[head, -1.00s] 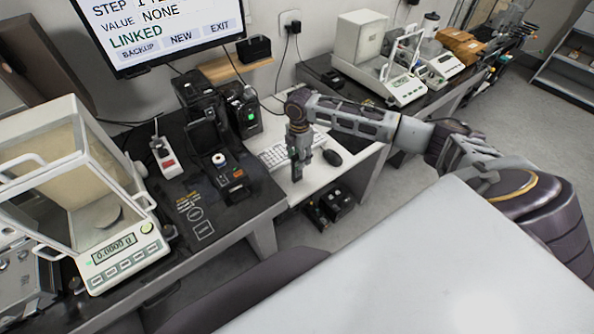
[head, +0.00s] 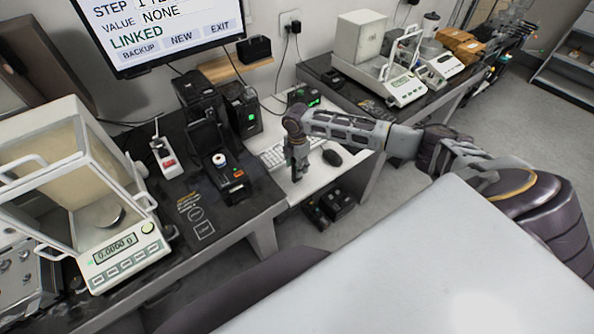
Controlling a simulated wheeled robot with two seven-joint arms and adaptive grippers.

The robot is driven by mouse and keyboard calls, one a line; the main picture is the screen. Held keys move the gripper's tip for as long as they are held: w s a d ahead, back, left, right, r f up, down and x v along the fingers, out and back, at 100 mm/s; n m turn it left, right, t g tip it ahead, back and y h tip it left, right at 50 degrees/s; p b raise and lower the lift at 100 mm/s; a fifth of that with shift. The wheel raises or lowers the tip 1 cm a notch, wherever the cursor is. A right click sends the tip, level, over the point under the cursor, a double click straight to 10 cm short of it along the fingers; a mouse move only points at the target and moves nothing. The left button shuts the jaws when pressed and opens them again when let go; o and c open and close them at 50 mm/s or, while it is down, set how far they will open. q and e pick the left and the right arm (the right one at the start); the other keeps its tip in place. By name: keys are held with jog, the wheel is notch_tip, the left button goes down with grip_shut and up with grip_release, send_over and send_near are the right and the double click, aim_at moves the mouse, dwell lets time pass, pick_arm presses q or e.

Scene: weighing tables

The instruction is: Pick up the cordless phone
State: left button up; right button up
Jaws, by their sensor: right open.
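I cannot clearly make out a cordless phone. A small black device with green lit digits (head: 304,96) stands at the back of the white desk (head: 345,163), and a black object (head: 253,48) sits on the wooden wall shelf; I cannot tell whether either is the phone. My right gripper (head: 297,177) points down over the front of the white desk, between the keyboard (head: 272,156) and the mouse. It is open, and its fingers are small and dark; I see nothing held. Part of the desk behind it is hidden by my arm. My left gripper is not in view.
A black mouse (head: 332,157) lies right of my right gripper. Left are a black bench (head: 190,183) with printer-like devices (head: 222,165) and a balance (head: 115,247). Dark items (head: 335,203) sit below the desk. A monitor (head: 155,30) hangs above.

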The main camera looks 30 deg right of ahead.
grip_shut()
dwell(0.3)
jog(key=shift+r, duration=0.1)
jog(key=shift+r, duration=4.95)
